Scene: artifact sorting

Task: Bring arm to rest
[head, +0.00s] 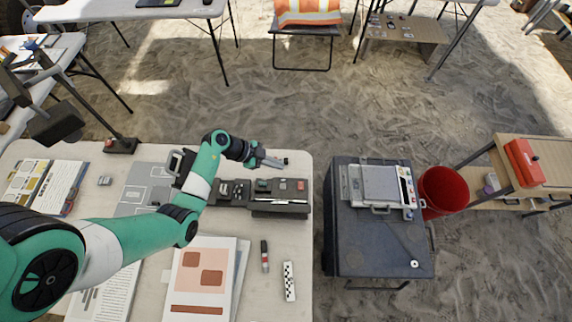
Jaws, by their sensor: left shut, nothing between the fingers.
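My left arm, green and white, reaches in from the lower left over the white table (300,215). Its gripper (277,163) is shut and empty, above the back edge of a dark tray (280,207) that holds several small objects. The wrist hides part of the tray's left side. My right arm and gripper are not in view.
Papers (205,275), a dark marker (264,256) and a black-and-white scale bar (289,281) lie on the table's front part. A dark case (375,250) bearing a scale (381,186) stands to the right, beside a red bucket (446,190). A lamp stand (121,145) rises at back left.

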